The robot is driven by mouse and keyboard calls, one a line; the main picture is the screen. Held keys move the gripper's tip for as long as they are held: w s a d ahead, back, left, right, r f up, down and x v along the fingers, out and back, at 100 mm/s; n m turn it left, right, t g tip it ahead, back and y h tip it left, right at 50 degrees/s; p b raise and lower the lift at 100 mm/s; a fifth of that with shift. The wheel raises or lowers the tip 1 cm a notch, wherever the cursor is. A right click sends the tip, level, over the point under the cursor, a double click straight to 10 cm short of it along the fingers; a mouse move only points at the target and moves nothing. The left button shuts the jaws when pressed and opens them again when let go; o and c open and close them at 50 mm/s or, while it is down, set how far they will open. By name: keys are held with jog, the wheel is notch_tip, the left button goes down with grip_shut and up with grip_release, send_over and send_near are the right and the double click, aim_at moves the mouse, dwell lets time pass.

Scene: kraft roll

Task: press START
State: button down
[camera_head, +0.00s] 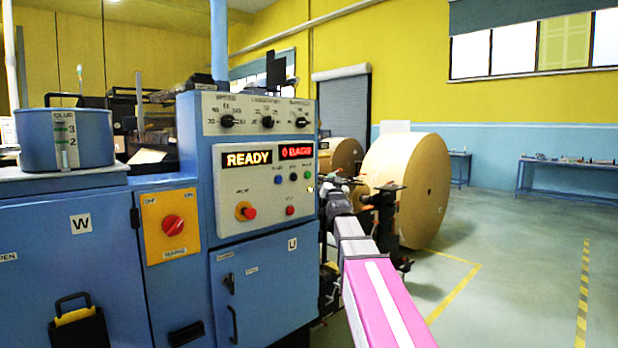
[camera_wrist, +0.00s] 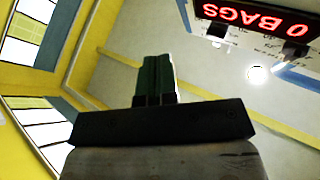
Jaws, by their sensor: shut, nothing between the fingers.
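The blue machine's control panel (camera_head: 263,190) faces me in the head view. A small green button (camera_head: 307,175) sits at its right side, below the red display (camera_head: 296,151); its label is too small to read. My gripper (camera_head: 324,187) is shut and empty, close to the panel's right edge. In the wrist view my gripper (camera_wrist: 156,62) shows dark closed fingers. There the panel appears turned over, with the display "0 BAGS" (camera_wrist: 262,20) and a bright round light or button (camera_wrist: 256,75) to the right of the fingertips. I see no contact.
A large kraft paper roll (camera_head: 415,185) stands behind my arm. Floor at right is clear.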

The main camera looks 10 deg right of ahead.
aim_at(308, 175)
jog(key=w+a, duration=0.5)
jog(key=w, duration=0.2)
dwell(0.4)
jog(key=shift+w+a, duration=0.15)
dwell(1.8)
jog(key=shift+w+a, duration=0.2)
jog(key=shift+w, duration=0.1)
